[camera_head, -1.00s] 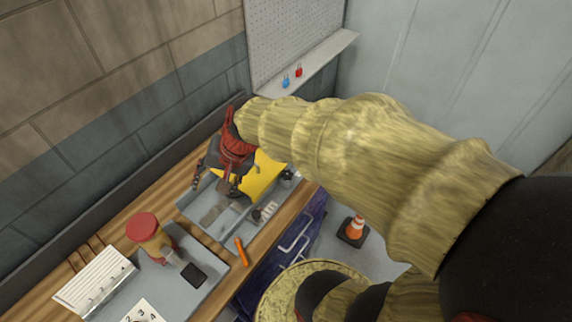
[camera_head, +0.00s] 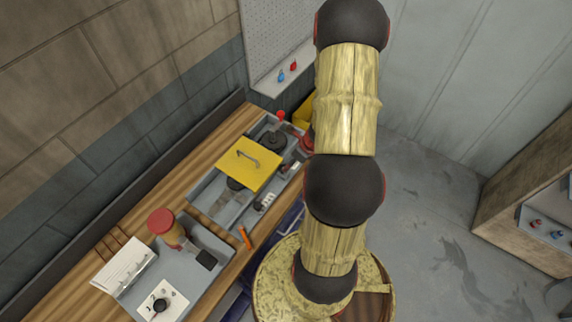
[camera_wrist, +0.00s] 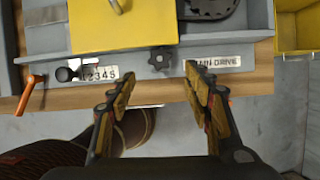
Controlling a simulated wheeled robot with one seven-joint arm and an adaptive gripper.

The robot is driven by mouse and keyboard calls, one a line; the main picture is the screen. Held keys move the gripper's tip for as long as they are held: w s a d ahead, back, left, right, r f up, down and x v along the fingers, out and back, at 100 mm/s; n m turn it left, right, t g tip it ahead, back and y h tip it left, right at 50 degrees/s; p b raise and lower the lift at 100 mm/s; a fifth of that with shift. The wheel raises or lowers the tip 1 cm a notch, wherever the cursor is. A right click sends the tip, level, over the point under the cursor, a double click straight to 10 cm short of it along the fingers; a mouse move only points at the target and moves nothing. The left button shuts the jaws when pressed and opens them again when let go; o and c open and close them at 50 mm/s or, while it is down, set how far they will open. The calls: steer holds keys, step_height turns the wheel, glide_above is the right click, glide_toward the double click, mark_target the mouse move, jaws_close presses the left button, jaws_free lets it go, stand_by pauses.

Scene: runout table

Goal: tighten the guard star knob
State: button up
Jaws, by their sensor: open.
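The guard is a yellow plate (camera_wrist: 125,28) with a handle, on a grey machine tray; it also shows in the head view (camera_head: 247,166). A small dark star knob (camera_wrist: 160,58) sits at the guard's front edge in the wrist view, between the two fingers' lines. In the head view I cannot pick it out clearly. My gripper (camera_wrist: 158,80) is open and empty, its fingertips on either side of and just short of the knob in the picture. The gap in depth is hard to tell. In the head view my arm hides the gripper.
An orange lever (camera_wrist: 29,94) and a black knob (camera_wrist: 66,74) by a number label lie left of the star knob. A "DRIVE" label (camera_wrist: 220,64) is behind the right finger. A yellow bin (camera_wrist: 298,28) stands right. A red-capped device (camera_head: 163,224) stands further along the bench.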

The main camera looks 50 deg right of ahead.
steer(key=b+x, duration=0.1)
steer(key=x, duration=0.6)
steer(key=shift+w, duration=0.15)
steer(key=shift+c, duration=0.5)
steer(key=c, duration=1)
